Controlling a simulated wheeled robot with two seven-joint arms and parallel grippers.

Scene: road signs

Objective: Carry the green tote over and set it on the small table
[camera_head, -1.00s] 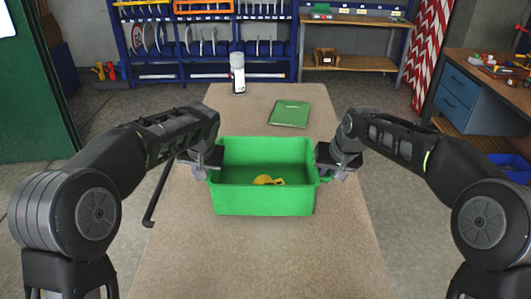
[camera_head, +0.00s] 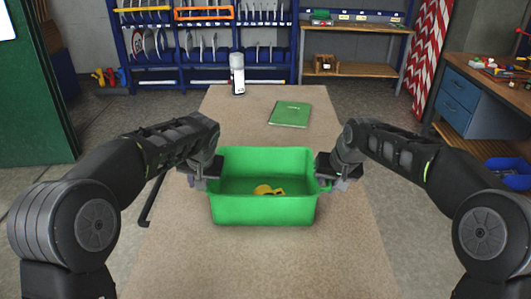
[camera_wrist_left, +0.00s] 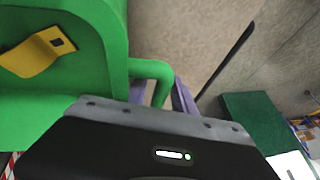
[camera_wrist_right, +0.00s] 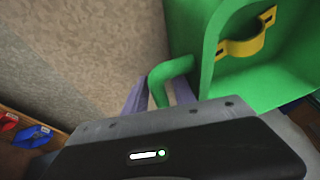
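The green tote (camera_head: 263,210) is upright in the middle of the head view, over the near part of a beige table (camera_head: 262,262). I cannot tell whether its bottom touches the tabletop. A yellow part (camera_head: 266,190) lies inside it, also visible in the left wrist view (camera_wrist_left: 38,52) and right wrist view (camera_wrist_right: 243,45). My left gripper (camera_head: 206,172) is shut on the tote's left handle (camera_wrist_left: 152,72). My right gripper (camera_head: 328,172) is shut on its right handle (camera_wrist_right: 170,70). The purple fingers flank each handle. I cannot single out a separate small table.
A green book (camera_head: 290,114) and a white bottle (camera_head: 237,75) are farther back on the beige table. A dark bar (camera_head: 150,200) shows beside its left edge. A wooden bench (camera_head: 350,68) stands behind, and a blue-drawered workbench (camera_head: 470,98) is at right.

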